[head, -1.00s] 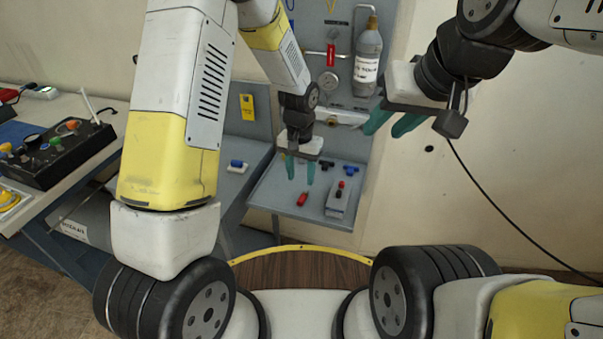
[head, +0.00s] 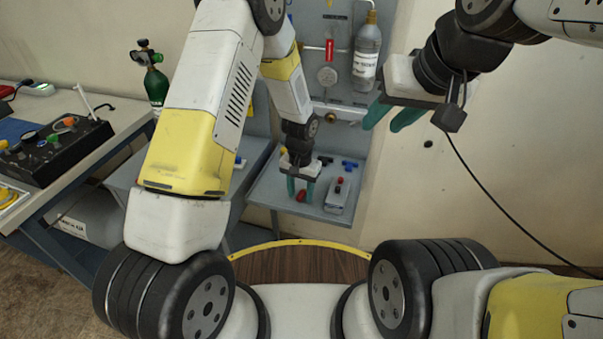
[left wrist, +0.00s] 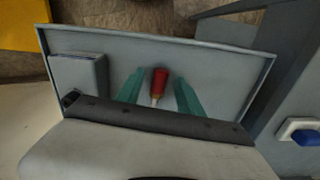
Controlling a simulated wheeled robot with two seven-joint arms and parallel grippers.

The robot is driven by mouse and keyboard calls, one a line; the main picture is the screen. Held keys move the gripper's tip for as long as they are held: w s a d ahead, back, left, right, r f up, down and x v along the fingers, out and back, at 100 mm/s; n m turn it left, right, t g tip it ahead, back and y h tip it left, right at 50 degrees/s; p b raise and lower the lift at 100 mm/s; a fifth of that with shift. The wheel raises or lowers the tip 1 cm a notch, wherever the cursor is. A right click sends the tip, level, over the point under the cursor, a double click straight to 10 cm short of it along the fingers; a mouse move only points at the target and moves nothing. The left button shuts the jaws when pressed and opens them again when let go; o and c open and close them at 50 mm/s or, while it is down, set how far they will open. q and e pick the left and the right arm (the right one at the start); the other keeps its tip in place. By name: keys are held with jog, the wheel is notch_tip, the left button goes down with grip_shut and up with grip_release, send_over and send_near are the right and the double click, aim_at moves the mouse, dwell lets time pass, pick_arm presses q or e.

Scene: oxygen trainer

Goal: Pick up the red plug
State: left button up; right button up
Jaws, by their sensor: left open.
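The red plug (head: 301,195) lies on the grey tray (head: 262,193) of the wall panel. In the left wrist view the red plug (left wrist: 159,82) has a pale tip and lies between the two teal fingers. My left gripper (head: 300,189) is open, with its fingertips low over the tray on either side of the plug; it also shows in the left wrist view (left wrist: 160,95). I cannot tell whether the fingers touch the plug. My right gripper (head: 388,117) is open and empty, raised in front of the wall to the right.
A grey box with red and black knobs (head: 338,194) stands on the tray just right of the plug. Blue fittings (head: 349,164) lie behind it. A grey bottle (head: 367,55) hangs on the panel above. A green cylinder (head: 156,87) stands at the left.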

pick_arm(q)
grip_shut()
dwell(0.6)
